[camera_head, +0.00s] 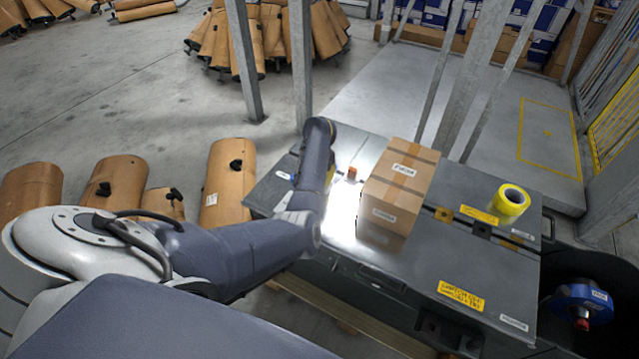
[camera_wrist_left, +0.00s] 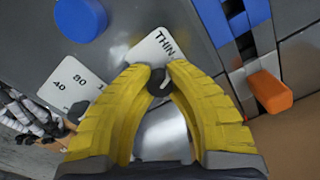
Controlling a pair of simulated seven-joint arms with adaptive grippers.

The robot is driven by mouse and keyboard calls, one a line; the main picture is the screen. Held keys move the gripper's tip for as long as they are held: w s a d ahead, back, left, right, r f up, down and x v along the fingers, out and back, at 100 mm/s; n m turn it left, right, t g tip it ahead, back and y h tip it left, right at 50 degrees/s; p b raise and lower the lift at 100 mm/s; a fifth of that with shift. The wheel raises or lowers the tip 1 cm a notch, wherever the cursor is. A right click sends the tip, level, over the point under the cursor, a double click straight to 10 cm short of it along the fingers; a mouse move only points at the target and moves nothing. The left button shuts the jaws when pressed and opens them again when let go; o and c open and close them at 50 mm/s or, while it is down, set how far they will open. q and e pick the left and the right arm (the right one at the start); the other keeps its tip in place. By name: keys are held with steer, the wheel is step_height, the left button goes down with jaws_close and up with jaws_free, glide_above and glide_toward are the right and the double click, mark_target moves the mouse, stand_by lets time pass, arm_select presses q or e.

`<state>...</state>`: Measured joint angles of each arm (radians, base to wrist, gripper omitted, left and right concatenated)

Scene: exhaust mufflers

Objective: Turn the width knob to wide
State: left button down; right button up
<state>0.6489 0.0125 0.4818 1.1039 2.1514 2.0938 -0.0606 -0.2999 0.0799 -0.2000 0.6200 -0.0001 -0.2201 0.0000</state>
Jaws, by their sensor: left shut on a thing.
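In the left wrist view, a small black knob (camera_wrist_left: 158,82) sits between the yellow fingertips of my left gripper (camera_wrist_left: 158,76), which is shut on it. A white label (camera_wrist_left: 150,46) reading "THIN" lies just beyond the knob. The rest of that label is hidden by the fingers, so I cannot read a "wide" mark or tell clearly where the knob points. My right gripper is in no view.
A blue knob (camera_wrist_left: 80,18) and a numbered white label (camera_wrist_left: 70,88) are close by. An orange block (camera_wrist_left: 270,92) is at the right. A cardboard box (camera_head: 402,180) and yellow tape roll (camera_head: 511,202) stand on the machine.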

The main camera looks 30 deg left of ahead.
arm_select(q)
steer(key=m, duration=1.2)
steer(key=shift+m, duration=0.4)
stand_by(0.4)
steer(key=c, duration=1.1)
jaws_free()
steer(key=shift+c, duration=0.2)
step_height(320, 180, up, 12)
